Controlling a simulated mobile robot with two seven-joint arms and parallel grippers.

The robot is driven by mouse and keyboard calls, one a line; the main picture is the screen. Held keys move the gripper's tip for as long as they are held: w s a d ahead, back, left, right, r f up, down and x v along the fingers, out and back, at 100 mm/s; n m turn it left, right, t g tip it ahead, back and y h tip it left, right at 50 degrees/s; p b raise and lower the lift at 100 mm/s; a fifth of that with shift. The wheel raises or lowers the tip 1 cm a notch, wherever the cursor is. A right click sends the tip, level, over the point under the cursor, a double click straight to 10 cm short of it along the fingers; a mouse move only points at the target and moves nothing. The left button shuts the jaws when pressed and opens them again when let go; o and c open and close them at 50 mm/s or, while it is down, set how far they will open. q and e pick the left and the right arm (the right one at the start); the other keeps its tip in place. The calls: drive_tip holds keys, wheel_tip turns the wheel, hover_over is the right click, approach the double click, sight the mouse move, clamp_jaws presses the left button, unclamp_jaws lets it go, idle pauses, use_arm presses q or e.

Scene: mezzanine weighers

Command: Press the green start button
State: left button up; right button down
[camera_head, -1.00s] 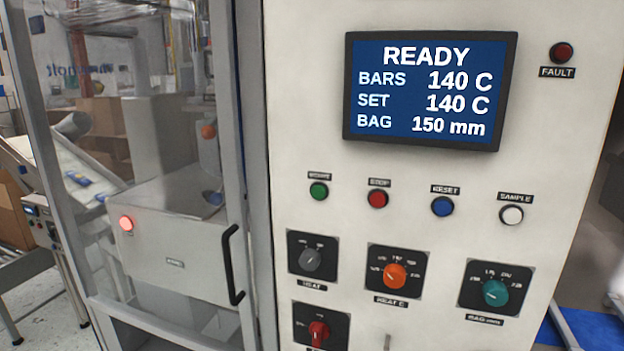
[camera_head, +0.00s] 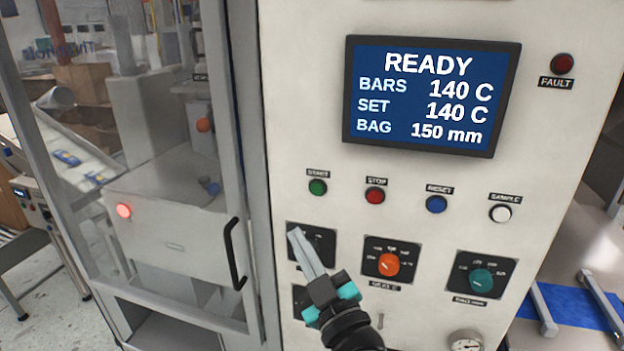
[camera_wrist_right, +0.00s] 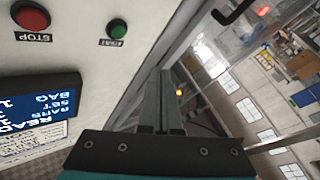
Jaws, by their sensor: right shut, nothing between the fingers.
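The green start button (camera_head: 317,187) sits under its START label on the pale control panel (camera_head: 400,215), at the left end of the row of buttons. It also shows in the right wrist view (camera_wrist_right: 117,27), upper left of the fingers. My right gripper (camera_head: 296,233) is shut and empty, in front of the dark knob plate below the start button. Its tips point up and left and are apart from the button in the picture. It hides most of the left knob. My left gripper is not in view.
The red stop button (camera_head: 375,195), blue reset button (camera_head: 436,204) and white sample button (camera_head: 500,213) run to the right. The screen (camera_head: 432,95) reads READY. A black door handle (camera_head: 233,254) sticks out left of my gripper. Orange (camera_head: 388,264) and teal (camera_head: 481,281) knobs are lower right.

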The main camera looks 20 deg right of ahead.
wheel_tip(320, 180, up, 2)
drive_tip(key=shift+s+a+r, duration=0.1)
drive_tip(key=shift+s+r, duration=0.05)
idle(0.3)
approach(306, 182)
drive_tip(key=shift+w+a+r, duration=0.2)
drive_tip(key=shift+w+a, duration=0.05)
drive_tip(key=shift+w, duration=0.25)
drive_tip(key=shift+w+a+r, duration=0.2)
drive_tip(key=shift+w+a, duration=0.05)
drive_tip(key=shift+w, duration=0.3)
drive_tip(key=shift+w+a+r, duration=0.15)
drive_tip(key=shift+w+a, duration=0.15)
drive_tip(key=shift+w, duration=0.2)
drive_tip(key=shift+w, duration=0.1)
idle(0.9)
drive_tip(key=shift+w+d, duration=0.2)
drive_tip(key=shift+w, duration=0.1)
drive_tip(key=shift+w+d, duration=0.25)
drive_tip(key=shift+w, duration=0.05)
idle(1.0)
drive_tip(key=shift+s, duration=0.1)
drive_tip(key=shift+s+a, duration=0.45)
drive_tip(key=shift+s, duration=0.15)
